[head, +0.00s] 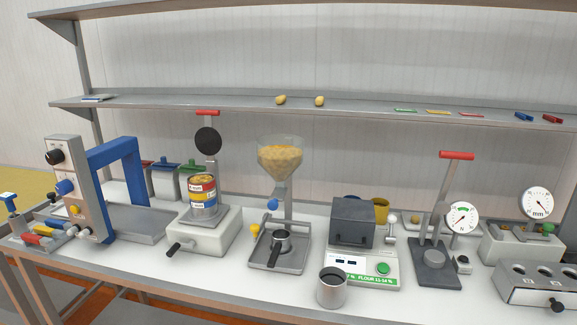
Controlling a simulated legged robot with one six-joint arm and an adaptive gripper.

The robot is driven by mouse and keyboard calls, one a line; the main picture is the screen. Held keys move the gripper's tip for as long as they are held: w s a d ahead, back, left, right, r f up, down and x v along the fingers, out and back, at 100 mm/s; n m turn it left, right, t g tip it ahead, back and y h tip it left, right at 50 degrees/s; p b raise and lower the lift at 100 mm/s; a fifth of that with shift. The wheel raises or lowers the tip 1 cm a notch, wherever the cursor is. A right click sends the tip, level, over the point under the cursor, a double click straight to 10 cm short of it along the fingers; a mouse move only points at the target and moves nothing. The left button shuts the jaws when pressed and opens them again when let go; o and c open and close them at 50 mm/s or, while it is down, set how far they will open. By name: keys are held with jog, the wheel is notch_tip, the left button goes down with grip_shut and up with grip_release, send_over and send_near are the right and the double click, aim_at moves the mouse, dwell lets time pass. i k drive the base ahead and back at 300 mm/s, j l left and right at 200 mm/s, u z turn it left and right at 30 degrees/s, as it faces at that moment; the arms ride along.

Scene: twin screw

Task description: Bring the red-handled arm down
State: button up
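Two devices on the bench carry red handles. One red handle (457,155) tops a grey upright lever on a dark base plate (434,277) at the right, beside a round dial gauge (461,217). It stands raised, with a small dark cylinder on the base below. Another red handle (207,113) tops a raised arm with a black disc (208,141) at the centre left. That arm stands behind a labelled can (202,194) on a white base (204,233). I cannot tell which one the task names. My gripper is not in view.
A hopper of yellow grain (281,157), a grey-lidded analyser (352,223) and a metal cup (331,288) stand between them. A blue arch frame (116,170) stands left. A second gauge (537,203) is at the far right. A shelf (350,105) hangs above the bench.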

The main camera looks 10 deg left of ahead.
aim_at(208, 141)
jog(key=i+j, duration=0.1)
jog(key=j, duration=0.25)
jog(key=i+j, duration=0.1)
jog(key=j, duration=0.25)
jog(key=i+j, duration=0.1)
jog(key=j, duration=0.3)
jog(key=i+j, duration=0.15)
jog(key=j, duration=0.2)
